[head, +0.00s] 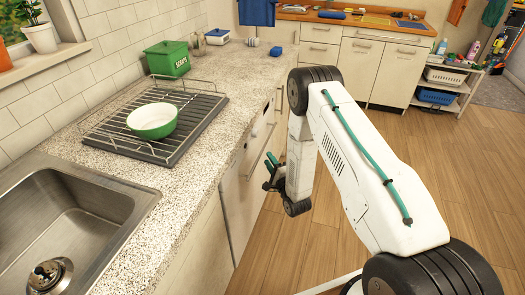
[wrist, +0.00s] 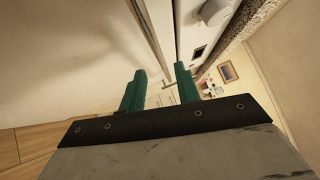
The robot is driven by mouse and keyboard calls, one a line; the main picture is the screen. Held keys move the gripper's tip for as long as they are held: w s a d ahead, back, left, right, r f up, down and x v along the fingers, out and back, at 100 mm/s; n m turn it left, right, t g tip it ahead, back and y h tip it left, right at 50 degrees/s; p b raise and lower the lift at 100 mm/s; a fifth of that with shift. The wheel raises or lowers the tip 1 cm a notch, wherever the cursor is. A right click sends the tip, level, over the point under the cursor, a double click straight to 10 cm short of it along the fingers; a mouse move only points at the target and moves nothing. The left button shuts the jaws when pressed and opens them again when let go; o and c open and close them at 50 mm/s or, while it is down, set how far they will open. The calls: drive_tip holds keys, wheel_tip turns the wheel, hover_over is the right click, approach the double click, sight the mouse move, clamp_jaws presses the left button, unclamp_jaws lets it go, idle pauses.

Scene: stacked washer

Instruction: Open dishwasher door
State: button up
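The dishwasher door (head: 243,195) is a pale front panel under the counter, partly hidden by my arm in the head view. In the wrist view the door (wrist: 70,60) fills the upper left as a broad cream surface. A strip with a round white knob (wrist: 214,12) runs beside its edge. My gripper (head: 271,161) is close to the appliance front, below the counter edge. In the wrist view its two green fingers (wrist: 160,70) are apart with a visible gap. Nothing is clearly held between them. I cannot tell whether the fingers touch the door.
A speckled counter (head: 215,130) runs above the door, with a metal sink (head: 75,215) and a drying rack (head: 195,125) holding a green bowl (head: 153,121). A shelf cart (head: 445,88) stands far right. The wooden floor (head: 470,165) to the right is clear.

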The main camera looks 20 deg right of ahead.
sight(263, 149)
drive_tip(key=w, duration=0.4)
drive_tip(key=w+a+r, duration=0.1)
drive_tip(key=w, duration=0.1)
drive_tip(key=shift+w, duration=0.4)
clamp_jaws()
